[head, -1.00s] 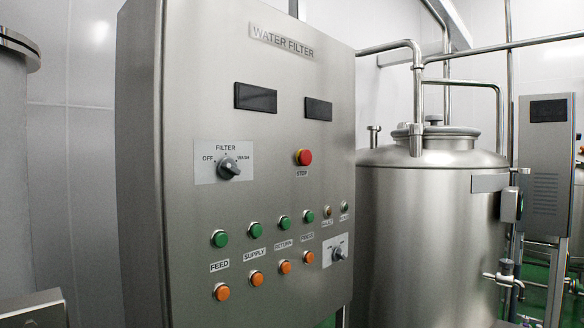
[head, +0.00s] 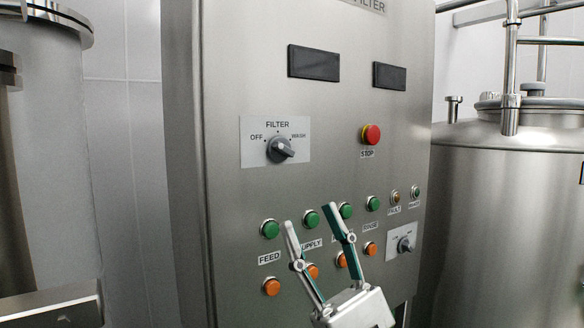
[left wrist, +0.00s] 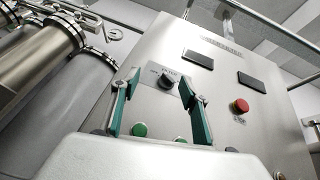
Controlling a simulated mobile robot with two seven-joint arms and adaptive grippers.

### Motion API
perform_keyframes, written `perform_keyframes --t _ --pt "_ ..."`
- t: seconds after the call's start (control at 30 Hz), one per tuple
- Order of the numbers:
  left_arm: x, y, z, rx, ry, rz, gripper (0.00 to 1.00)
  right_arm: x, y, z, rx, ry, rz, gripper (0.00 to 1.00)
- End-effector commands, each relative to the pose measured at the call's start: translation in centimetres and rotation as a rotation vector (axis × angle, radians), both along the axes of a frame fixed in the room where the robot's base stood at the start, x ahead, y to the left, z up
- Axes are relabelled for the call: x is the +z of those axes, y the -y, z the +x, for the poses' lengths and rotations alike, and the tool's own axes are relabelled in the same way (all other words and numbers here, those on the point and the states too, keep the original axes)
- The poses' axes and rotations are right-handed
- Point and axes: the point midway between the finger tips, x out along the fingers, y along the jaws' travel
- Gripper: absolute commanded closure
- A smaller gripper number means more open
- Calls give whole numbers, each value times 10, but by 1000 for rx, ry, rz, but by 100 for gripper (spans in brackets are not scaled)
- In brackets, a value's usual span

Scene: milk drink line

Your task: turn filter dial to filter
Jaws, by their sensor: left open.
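The filter dial (head: 281,149) is a grey knob on a white plate marked OFF, FILTER and WASH, on the upper left of the steel panel. Its grip bar slants, with a light end towards the lower right; I cannot tell its setting for sure. My left gripper (head: 311,215) is open and empty, below and slightly right of the dial in the head view, in front of the button rows. In the left wrist view the dial (left wrist: 167,80) appears between the open fingers (left wrist: 158,76), beyond them. My right gripper is in no view.
A red stop button (head: 371,134) sits right of the dial. Green buttons (head: 270,229) and orange buttons (head: 271,287) lie below, partly hidden by my gripper. A smaller knob (head: 405,245) is at lower right. A steel tank (head: 510,210) stands to the right.

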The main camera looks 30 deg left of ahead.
Motion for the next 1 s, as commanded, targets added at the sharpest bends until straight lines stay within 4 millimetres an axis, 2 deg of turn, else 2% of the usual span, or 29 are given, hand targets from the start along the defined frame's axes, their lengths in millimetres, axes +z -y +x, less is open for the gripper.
perform_keyframes --t 0.03,0.1,0.2,0.3,0.43,0.6,0.8,0.87,1.0 --pt "20 -11 -12 -93 146 -98 55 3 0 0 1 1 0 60" --pt "35 -27 -24 -231 341 -227 55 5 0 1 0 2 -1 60" --pt "48 -45 -34 -433 626 -399 55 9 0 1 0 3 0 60" --pt "58 -54 -33 -640 915 -558 55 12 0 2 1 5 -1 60" --pt "72 -51 -18 -906 1277 -749 55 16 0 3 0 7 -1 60" --pt "96 -28 8 -1176 1639 -946 55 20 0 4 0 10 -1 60" --pt "112 -9 23 -1313 1821 -1060 55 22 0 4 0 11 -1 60" --pt "113 -10 25 -1323 1837 -1069 55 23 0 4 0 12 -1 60" --pt "113 -24 31 -1323 1838 -1067 55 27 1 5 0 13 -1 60"
